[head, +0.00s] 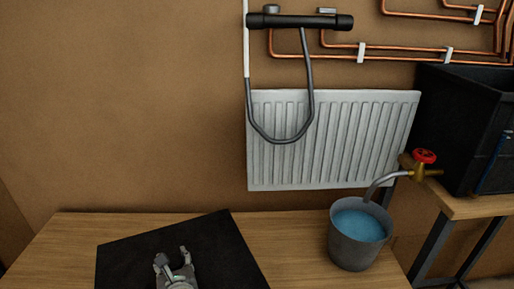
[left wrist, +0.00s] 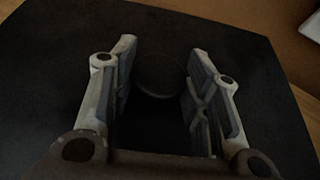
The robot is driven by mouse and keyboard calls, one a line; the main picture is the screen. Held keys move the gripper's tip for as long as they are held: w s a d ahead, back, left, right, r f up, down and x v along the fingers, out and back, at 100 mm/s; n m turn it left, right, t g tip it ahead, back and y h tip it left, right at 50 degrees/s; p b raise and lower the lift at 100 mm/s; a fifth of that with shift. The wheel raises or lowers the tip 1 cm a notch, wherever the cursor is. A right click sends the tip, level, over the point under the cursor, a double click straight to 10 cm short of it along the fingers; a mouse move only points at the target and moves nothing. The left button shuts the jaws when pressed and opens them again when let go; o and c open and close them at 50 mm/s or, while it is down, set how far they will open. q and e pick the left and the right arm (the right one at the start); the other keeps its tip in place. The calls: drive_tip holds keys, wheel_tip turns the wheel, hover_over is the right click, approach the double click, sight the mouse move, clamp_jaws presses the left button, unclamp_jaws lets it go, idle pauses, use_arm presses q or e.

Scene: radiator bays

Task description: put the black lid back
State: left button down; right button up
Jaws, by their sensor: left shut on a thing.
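The black lid (left wrist: 160,76) is a dark round piece between the fingertips of my left gripper (left wrist: 163,62) in the left wrist view. It is hard to tell from the black mat behind it. In the head view my left gripper (head: 173,256) is over the black mat (head: 222,250) at the bottom, with its fingers pointing away from me. The fingers are shut on the lid, one on each side. In the head view the lid cannot be made out against the mat. My right gripper is in neither view.
A grey bucket of blue water (head: 347,247) stands on the wooden bench (head: 300,260) at right, below a brass tap with a red handle (head: 424,157). A white radiator (head: 350,145) hangs on the wall behind. A black crate (head: 455,120) is at far right.

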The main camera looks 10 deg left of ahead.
use_arm(q)
drive_tip(key=shift+m+t, duration=0.4)
drive_tip(key=shift+t, duration=0.1)
drive_tip(key=d+r, duration=0.2)
drive_tip(key=s+d+r, duration=0.1)
drive_tip(key=d+r, duration=0.1)
drive_tip(key=s+d+r, duration=0.1)
drive_tip(key=d+r, duration=0.1)
drive_tip(key=shift+d, duration=0.35)
drive_tip(key=s+d+r+h, duration=0.1)
drive_tip(key=s+d+r, duration=0.3)
drive_tip(key=shift+d+r+m, duration=0.25)
drive_tip(key=shift+d+m, duration=0.05)
